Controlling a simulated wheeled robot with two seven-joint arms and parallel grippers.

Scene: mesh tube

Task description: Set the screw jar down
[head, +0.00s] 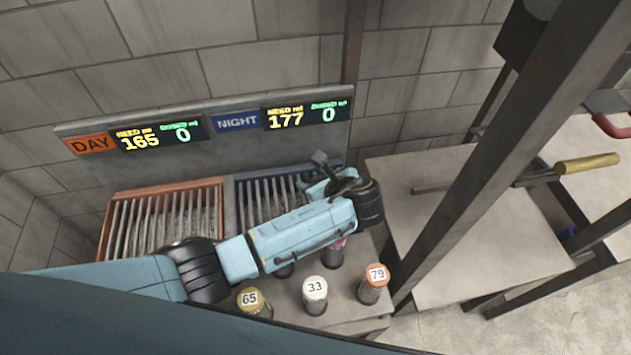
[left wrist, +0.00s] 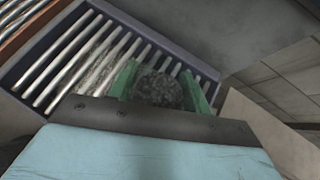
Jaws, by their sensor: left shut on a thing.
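My left gripper (head: 322,182) is over the right, blue-framed grate in the head view, partly hidden by my own wrist. In the left wrist view its green fingers (left wrist: 160,88) are shut on a dark grey, speckled round thing, apparently the screw jar (left wrist: 158,90). It is seen from its end, with bars of the grate behind it. Whether it touches the grate I cannot tell. My right gripper is not in view.
The orange-framed grate (head: 165,222) is left of the blue-framed grate (head: 262,200). Jars with lids marked 65 (head: 250,299), 33 (head: 315,290) and 79 (head: 376,278) stand on the front ledge. A red-topped jar (head: 335,255) stands behind them. A metal post (head: 490,150) rises at right.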

